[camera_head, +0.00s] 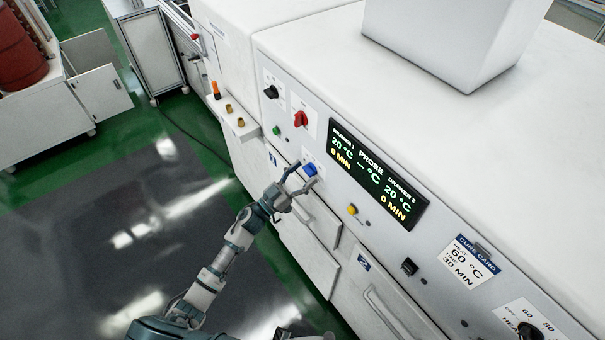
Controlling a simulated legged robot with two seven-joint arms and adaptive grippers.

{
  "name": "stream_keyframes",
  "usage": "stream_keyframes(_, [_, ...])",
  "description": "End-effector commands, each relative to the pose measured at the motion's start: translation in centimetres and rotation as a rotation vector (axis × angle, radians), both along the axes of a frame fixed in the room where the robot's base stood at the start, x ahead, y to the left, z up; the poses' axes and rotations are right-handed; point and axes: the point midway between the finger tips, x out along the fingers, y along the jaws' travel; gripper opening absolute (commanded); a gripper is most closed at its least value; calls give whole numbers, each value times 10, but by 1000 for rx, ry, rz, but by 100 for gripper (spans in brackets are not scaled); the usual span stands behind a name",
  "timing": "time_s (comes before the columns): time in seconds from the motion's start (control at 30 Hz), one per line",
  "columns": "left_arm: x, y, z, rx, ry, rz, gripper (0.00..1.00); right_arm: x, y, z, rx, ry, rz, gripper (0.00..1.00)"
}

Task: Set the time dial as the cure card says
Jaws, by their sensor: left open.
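The cure card (467,262) on the front panel at the right reads 60 °C and 30 MIN. The display (376,178) shows 20 °C and 0 MIN for both drawers, with dashes for the probe. A blue knob (310,169) sits left of the display on a small white plate whose marks are too small to read. My left gripper (304,174) is open, its fingertips close around the blue knob; I cannot tell whether they touch it. A black heat dial (530,331) is partly cut off at the lower right. My right gripper is not in view.
A red knob (300,119), a black knob (271,92), a green button (276,130) and a yellow button (352,210) share the panel. A small shelf (232,118) juts out at the left. Drawers are below; the floor in front is clear.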

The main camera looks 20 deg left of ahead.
Motion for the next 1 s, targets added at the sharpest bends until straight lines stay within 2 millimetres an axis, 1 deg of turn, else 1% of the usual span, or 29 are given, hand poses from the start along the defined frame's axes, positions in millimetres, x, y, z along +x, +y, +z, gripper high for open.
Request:
stream_keyframes(0.1, [0,0,0,0,0,0,69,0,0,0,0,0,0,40])
stream_keyframes(0.13, [0,0,0,0,0,0,64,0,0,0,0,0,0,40])
stream_keyframes(0.17, [0,0,0,0,0,0,56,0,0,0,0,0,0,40])
stream_keyframes(0.2, [0,0,0,0,0,0,46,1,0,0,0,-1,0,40])
stream_keyframes(0.27, [0,0,0,0,0,0,31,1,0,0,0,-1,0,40])
stream_keyframes(0.3, [0,0,0,0,0,0,21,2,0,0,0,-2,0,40])
stream_keyframes(0.33, [0,0,0,0,0,0,14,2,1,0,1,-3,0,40])
stream_keyframes(0.37, [0,0,0,0,0,0,9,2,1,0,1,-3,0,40])
stream_keyframes(0.67, [0,1,0,19,-15,0,9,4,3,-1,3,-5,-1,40])
stream_keyframes(0.87, [0,1,0,89,-70,0,9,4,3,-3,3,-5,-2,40])
stream_keyframes(1.0, [1,2,-1,175,-134,1,9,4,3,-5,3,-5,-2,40])
